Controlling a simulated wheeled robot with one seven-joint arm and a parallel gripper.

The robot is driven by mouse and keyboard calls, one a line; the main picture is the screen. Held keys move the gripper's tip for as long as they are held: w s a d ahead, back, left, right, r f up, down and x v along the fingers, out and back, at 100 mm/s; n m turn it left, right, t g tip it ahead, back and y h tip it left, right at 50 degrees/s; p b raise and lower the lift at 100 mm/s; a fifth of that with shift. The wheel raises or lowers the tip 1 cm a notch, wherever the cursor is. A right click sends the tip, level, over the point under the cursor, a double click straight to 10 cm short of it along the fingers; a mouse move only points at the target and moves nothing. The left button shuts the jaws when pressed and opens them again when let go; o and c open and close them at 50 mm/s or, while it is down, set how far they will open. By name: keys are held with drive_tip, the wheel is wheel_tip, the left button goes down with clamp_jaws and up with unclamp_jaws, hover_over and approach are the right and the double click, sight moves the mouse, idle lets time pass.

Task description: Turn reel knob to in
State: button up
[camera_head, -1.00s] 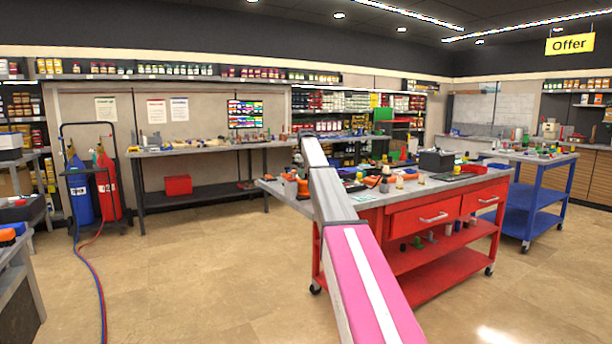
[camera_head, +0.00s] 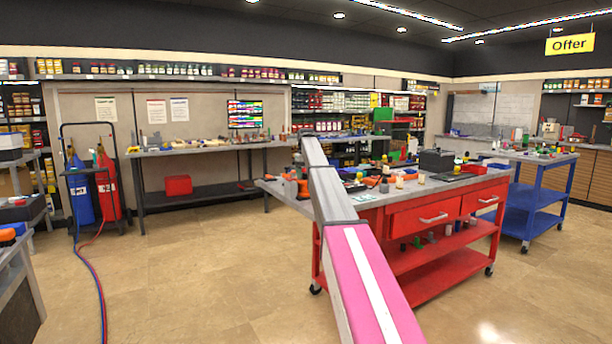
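I cannot make out a reel knob or a clear vacuum pump in the head view. A dark box-shaped unit (camera_head: 437,160) stands on the red workbench (camera_head: 401,217), among several small tools and parts too small to identify. My own arm, with grey links and a pink section with a white stripe, crosses the middle of the view and covers part of the bench. My gripper does not show, so what it touches or holds is hidden.
A cart with a blue cylinder (camera_head: 79,196), a red cylinder (camera_head: 107,188) and trailing hoses (camera_head: 93,275) stands at left. A long grey table (camera_head: 205,148) runs along the back wall. A blue trolley (camera_head: 537,198) is at right. The tan floor (camera_head: 210,265) at left centre is clear.

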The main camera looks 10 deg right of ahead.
idle(0.3)
wheel_tip(320, 180, up, 11)
drive_tip(key=shift+f, duration=0.15)
idle(0.4)
